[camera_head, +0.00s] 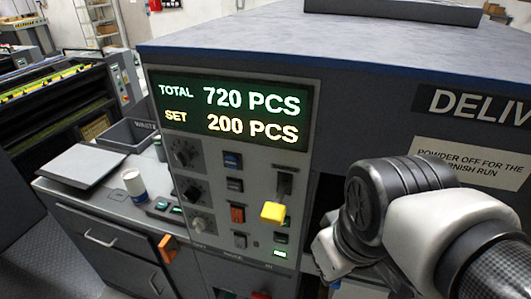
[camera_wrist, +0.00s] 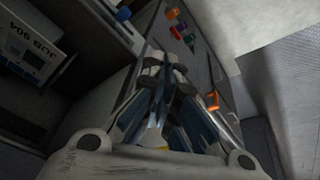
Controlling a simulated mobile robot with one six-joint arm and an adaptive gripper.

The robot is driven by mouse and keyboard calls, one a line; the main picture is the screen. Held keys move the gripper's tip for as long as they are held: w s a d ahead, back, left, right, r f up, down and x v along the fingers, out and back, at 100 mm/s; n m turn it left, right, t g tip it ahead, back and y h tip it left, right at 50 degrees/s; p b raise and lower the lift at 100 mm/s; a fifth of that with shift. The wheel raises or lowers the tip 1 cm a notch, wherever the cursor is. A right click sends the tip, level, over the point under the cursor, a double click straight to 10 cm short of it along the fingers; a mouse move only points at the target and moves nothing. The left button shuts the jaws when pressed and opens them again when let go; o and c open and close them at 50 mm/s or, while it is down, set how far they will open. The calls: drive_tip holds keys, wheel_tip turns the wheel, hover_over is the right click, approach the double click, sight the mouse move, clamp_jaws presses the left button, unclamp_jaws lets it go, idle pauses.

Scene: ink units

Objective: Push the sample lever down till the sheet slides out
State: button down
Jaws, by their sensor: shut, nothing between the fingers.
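The sample lever (camera_head: 272,212) has a yellow knob and stands out from a dark slot on the right side of the control panel (camera_head: 255,170). My gripper (camera_wrist: 163,70) shows in the wrist view with its dark blue-grey fingers drawn together and nothing between them. In the head view my arm reaches in from the right, and its wrist end is just right of the panel and below the knob's height; the fingers cannot be made out there. A small yellow patch shows low behind the fingers in the wrist view; I cannot tell what it is. No sheet is visible.
The display (camera_head: 235,112) reads TOTAL 720 PCS, SET 200 PCS. Left of the panel, a cabinet (camera_head: 90,225) bears a white-and-blue cup (camera_head: 134,183) and a grey flat plate (camera_head: 82,166). The machine body fills the right.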

drive_tip(key=w+a+r+n+g+p, duration=0.1)
drive_tip(key=w+a+r+n+p, duration=0.15)
drive_tip(key=r+p, duration=0.4)
drive_tip(key=w+a+r+n+g+p, duration=0.1)
drive_tip(key=w+a+r+n+p, duration=0.15)
drive_tip(key=r+p, duration=0.35)
wheel_tip(320, 180, up, 8)
drive_tip(key=n+g+p, duration=0.1)
drive_tip(key=n+p, duration=0.4)
drive_tip(key=p, duration=0.6)
hover_over(267, 209)
drive_tip(key=shift+r, duration=0.1)
drive_tip(key=shift+b, duration=0.3)
wheel_tip(267, 209, down, 14)
